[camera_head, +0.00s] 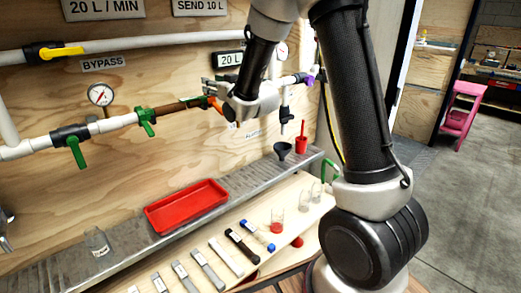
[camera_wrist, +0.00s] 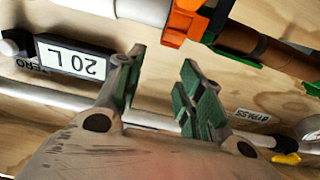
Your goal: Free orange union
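The orange union (camera_head: 215,104) sits on the pipe run along the plywood wall, at the right end of the brown filter section (camera_head: 178,107). In the wrist view the orange union (camera_wrist: 184,20) is at the top, between a white pipe and a green fitting with the brown section. My gripper (camera_head: 208,88) is beside the union in the head view, and my wrist partly hides the pipe there. In the wrist view my gripper (camera_wrist: 160,70) is open, with a clear gap between its green-padded fingers. The union is beyond the fingertips, not between them.
Green-handled valves (camera_head: 147,120) and a pressure gauge (camera_head: 101,95) are on the same pipe. The yellow-handled bypass pipe (camera_head: 60,52) runs above. Below are a grey shelf (camera_head: 110,248) with a red tray (camera_head: 187,206), a black funnel (camera_head: 283,150) and several tools on a bench.

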